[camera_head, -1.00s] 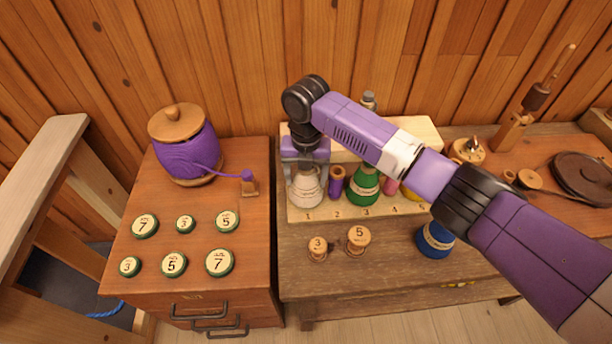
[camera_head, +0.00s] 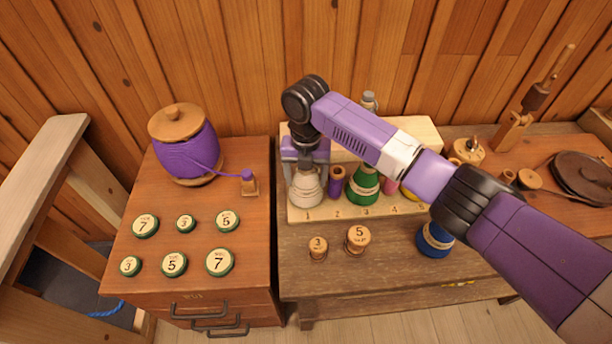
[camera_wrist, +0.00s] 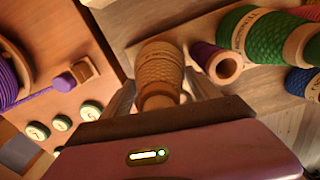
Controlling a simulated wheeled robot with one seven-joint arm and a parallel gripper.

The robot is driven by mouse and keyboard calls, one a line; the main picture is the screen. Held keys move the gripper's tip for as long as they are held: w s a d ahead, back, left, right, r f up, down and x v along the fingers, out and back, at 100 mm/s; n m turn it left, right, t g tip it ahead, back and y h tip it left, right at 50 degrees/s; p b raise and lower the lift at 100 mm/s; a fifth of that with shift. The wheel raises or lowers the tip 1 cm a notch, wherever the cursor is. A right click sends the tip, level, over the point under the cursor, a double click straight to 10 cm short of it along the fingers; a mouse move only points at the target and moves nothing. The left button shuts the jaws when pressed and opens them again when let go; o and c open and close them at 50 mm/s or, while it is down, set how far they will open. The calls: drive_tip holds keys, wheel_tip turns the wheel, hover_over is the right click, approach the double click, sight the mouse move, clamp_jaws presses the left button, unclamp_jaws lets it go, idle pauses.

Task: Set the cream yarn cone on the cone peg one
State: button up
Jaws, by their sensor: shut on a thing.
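The cream yarn cone (camera_head: 305,190) stands upright at the place marked 1 on the wooden peg board (camera_head: 333,213). My gripper (camera_head: 304,168) is above it with its fingers down around the cone's top. In the wrist view the cone (camera_wrist: 160,72) looks tan and sits between the two fingers of my gripper (camera_wrist: 162,100), which are shut on it. The peg itself is hidden by the cone. I cannot tell whether the cone's base touches the board.
A purple spool (camera_head: 336,181) stands close by at place 2, and a green cone (camera_head: 363,186) at place 3. Two numbered wooden spools (camera_head: 358,238) stand in front of the board. A blue cone (camera_head: 434,240) is at the front right. A purple yarn jar (camera_head: 185,150) stands on the left cabinet.

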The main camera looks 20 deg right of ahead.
drive_tip(key=shift+f+b, duration=0.35)
drive_tip(key=shift+f, duration=0.15)
drive_tip(key=o, duration=1.6)
drive_tip(key=shift+r, duration=0.1)
drive_tip(key=shift+r+p, duration=4.3)
drive_tip(key=shift+r, duration=1.15)
